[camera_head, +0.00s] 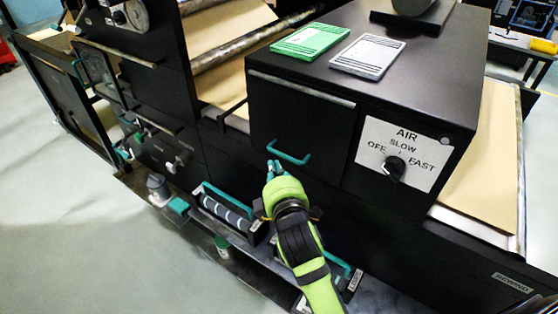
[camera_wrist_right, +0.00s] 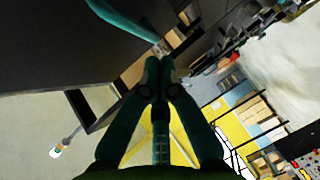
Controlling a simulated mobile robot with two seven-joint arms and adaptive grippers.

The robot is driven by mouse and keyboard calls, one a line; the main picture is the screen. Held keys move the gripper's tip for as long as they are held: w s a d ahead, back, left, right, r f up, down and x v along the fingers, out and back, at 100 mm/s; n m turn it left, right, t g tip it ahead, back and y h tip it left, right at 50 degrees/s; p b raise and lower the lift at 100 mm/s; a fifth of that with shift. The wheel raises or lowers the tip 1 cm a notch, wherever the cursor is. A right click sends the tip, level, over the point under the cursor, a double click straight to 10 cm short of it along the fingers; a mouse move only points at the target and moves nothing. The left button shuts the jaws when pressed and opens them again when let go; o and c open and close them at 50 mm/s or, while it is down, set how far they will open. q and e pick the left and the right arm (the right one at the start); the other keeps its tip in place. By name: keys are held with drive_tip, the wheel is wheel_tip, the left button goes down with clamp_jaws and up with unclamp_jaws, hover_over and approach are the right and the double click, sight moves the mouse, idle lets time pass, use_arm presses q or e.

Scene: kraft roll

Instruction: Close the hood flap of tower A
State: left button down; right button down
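A black front panel (camera_head: 300,118) with a teal bar handle (camera_head: 289,153) sits on the black housing at the centre. It looks flush with the housing front. No "tower A" label is legible, so I cannot tell whether this panel is the hood flap. My right gripper (camera_head: 273,166) is just below and left of the handle, its fingertips close to the handle's left end. In the right wrist view its fingers (camera_wrist_right: 160,68) are together with nothing visible between them. A teal bar, apparently the handle (camera_wrist_right: 122,20), passes above the fingertips there, apart from them. My left gripper is out of view.
An AIR dial (camera_head: 394,168) is right of the panel. Green (camera_head: 310,41) and white (camera_head: 367,56) cards lie on the housing top. A black tower with a gauge (camera_head: 132,14) and an open black frame (camera_head: 66,100) stand left. Floor (camera_head: 60,220) is clear at lower left.

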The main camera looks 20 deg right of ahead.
drive_tip(key=shift+w+d+f, duration=0.25)
drive_tip(key=shift+w+d, duration=0.25)
drive_tip(key=shift+d, duration=0.2)
drive_tip(key=shift+w+d+f+n+t+b, duration=0.15)
drive_tip(key=shift+w+d+b, duration=0.1)
drive_tip(key=shift+d, duration=0.15)
drive_tip(key=shift+w+d+f+n+t+b, duration=0.1)
drive_tip(key=shift+w+d+n+t+b, duration=0.05)
drive_tip(key=shift+w+d+b, duration=0.15)
drive_tip(key=shift+d, duration=0.15)
